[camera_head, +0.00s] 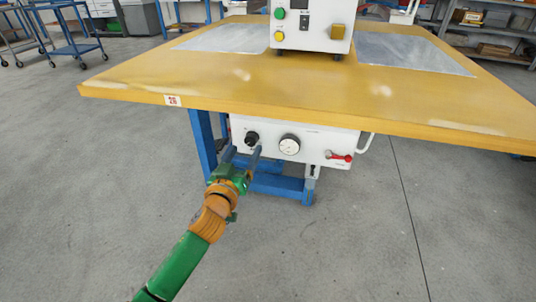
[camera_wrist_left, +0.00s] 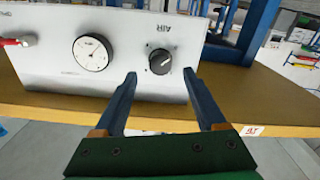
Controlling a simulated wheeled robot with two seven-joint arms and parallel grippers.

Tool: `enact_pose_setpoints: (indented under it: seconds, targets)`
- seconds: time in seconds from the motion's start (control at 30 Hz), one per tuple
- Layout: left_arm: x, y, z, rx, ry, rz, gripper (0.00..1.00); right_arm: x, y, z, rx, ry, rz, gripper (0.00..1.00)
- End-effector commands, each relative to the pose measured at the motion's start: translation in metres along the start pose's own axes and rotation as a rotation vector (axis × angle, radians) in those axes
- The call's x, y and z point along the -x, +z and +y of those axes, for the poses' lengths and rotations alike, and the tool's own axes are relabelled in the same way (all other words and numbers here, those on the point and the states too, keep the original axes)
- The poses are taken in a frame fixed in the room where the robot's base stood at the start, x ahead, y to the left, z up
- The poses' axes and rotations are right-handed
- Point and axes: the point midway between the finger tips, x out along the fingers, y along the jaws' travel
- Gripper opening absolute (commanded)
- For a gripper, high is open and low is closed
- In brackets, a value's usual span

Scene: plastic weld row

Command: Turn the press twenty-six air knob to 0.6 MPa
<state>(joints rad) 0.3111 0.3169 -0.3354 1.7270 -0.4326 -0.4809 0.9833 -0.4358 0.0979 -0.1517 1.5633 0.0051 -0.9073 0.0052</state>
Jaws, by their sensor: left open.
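The black air knob (camera_head: 251,138) sits on the white panel (camera_head: 325,142) under the yellow table, whose label reads 26. In the left wrist view the knob (camera_wrist_left: 160,62) has a pale pointer mark and the word AIR beside it, upside down. The round white gauge (camera_head: 289,144) is right of the knob; in the left wrist view the gauge (camera_wrist_left: 91,53) has a dark needle, its numbers too small to read. My left gripper (camera_head: 243,155) is open and empty, pointing at the panel. In the left wrist view its fingertips (camera_wrist_left: 160,76) are on either side just short of the knob, apart from it.
The yellow table top (camera_head: 300,95) overhangs the panel. A red lever (camera_head: 338,156) and a white handle stand right of the gauge. Blue legs (camera_head: 202,143) are behind and left of the panel. The grey floor in front is clear.

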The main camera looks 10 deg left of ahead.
Motion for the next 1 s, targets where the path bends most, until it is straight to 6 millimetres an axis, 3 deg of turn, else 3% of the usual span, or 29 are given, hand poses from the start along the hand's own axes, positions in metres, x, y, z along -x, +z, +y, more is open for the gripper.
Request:
enact_pose_setpoints:
  seconds: [0.2, 0.53, 0.57, 0.8, 1.0]
  targets:
    - [-0.034, 0.002, 0.0, 0.0, 0.0, -0.001, 0.73, 0.015, -0.016, 0.0, -0.003, -0.002, 0.018, 0.0]
    - [-0.041, 0.001, 0.0, 0.0, -0.001, -0.004, 0.73, 0.022, -0.019, 0.0, -0.004, -0.002, 0.019, 0.0]
    - [-0.041, 0.001, 0.0, 0.0, -0.001, -0.004, 0.68, 0.022, -0.019, 0.0, -0.004, -0.002, 0.019, 0.0]
    - [-0.041, 0.001, 0.0, 0.0, 0.0, -0.004, 0.03, 0.022, -0.019, 0.0, -0.004, -0.002, 0.02, 0.0]
    - [-0.041, 0.001, 0.0, -0.006, 0.0, -0.004, 0.0, 0.022, -0.019, 0.0, -0.004, -0.002, 0.02, 0.0]
